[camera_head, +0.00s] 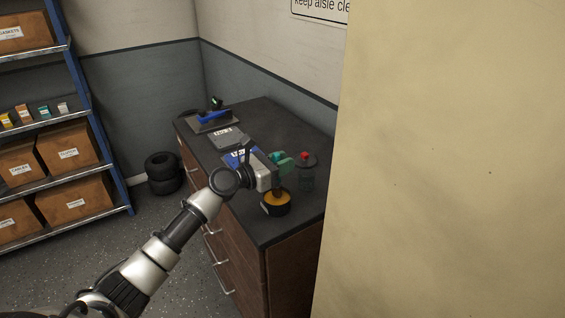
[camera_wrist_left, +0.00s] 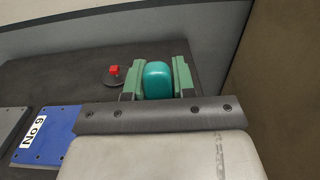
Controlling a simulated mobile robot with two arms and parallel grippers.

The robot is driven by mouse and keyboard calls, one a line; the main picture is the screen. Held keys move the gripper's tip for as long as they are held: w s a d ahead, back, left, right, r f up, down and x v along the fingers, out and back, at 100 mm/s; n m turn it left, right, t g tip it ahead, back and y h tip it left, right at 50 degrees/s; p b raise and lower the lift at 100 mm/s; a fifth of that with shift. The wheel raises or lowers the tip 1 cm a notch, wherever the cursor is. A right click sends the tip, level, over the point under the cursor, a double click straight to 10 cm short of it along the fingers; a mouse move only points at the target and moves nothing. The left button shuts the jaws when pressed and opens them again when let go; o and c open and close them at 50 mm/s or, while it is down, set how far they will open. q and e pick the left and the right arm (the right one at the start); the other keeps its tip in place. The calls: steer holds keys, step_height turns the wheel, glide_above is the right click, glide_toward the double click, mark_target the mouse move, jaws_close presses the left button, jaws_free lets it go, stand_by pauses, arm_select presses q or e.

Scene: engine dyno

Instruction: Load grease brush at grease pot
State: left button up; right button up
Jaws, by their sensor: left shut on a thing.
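My left gripper (camera_head: 283,163) is over the near end of the dark bench top, with its green fingers shut on a teal handle (camera_wrist_left: 158,80), which I take to be the grease brush. The handle shows between the two fingers in the left wrist view. The grease pot (camera_head: 276,208) is a round black pot with orange-yellow contents, standing near the bench's front edge, just below the gripper in the head view. An orange-yellow part (camera_head: 277,190) shows at the pot's mouth under the gripper; I cannot tell whether it is bristles or grease. My right gripper is not in view.
A blue plate marked 6 (camera_wrist_left: 45,135), a grey plate (camera_head: 225,138) and a tray with a blue tool (camera_head: 213,118) lie farther along the bench (camera_head: 262,113). A beige surface (camera_head: 440,160) blocks the right.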

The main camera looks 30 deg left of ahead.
arm_select(q)
steer(key=shift+f, duration=0.3)
stand_by(0.4)
steer(key=shift+f+b, duration=0.2)
steer(key=shift+b, duration=0.15)
steer(key=shift+f, duration=0.1)
stand_by(1.3)
steer(key=shift+p, duration=0.3)
step_height(320, 180, up, 7)
steer(key=p, duration=0.7)
steer(key=shift+p, duration=0.3)
